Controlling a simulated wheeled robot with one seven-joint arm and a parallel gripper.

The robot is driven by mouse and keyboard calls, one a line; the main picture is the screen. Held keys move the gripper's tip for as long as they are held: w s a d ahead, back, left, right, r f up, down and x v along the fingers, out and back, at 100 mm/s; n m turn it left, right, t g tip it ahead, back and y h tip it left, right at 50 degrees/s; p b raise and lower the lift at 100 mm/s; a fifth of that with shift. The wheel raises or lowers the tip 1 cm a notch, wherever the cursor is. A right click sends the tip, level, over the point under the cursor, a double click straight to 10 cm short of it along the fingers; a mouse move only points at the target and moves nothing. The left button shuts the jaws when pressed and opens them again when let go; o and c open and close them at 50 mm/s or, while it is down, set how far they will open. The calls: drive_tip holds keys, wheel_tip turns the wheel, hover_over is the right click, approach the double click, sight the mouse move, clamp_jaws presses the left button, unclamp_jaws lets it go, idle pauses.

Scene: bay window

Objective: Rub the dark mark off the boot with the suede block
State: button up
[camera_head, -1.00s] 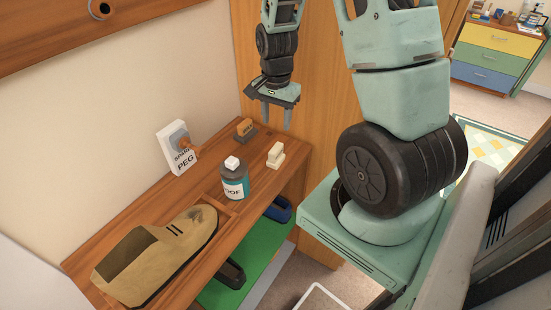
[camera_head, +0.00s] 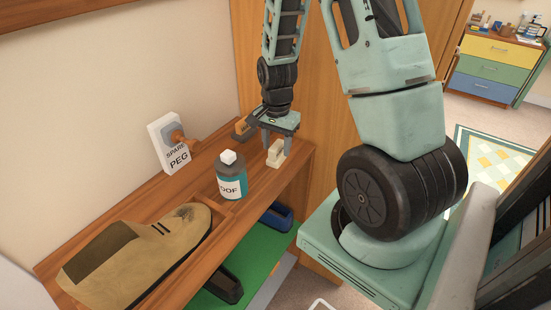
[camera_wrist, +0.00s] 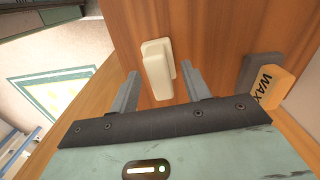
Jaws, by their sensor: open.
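The tan suede boot (camera_head: 125,255) lies on the wooden shelf at the front left, with a faint dark mark (camera_head: 186,212) on its toe. The cream suede block (camera_head: 278,158) stands near the shelf's right edge. My gripper (camera_head: 277,146) is open and points down just over the block.
A grey bottle with a white cap (camera_head: 230,178) stands between boot and block. An orange and grey WAX block (camera_wrist: 275,83) sits beside the cream block, towards the wall. A SPARE PEG plate (camera_head: 168,143) leans at the wall. A green lower shelf (camera_head: 248,250) holds dark items.

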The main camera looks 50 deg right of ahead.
clamp_jaws()
drive_tip(key=shift+r+p, duration=2.85)
drive_tip(key=shift+r, duration=0.25)
drive_tip(key=shift+f, duration=0.1)
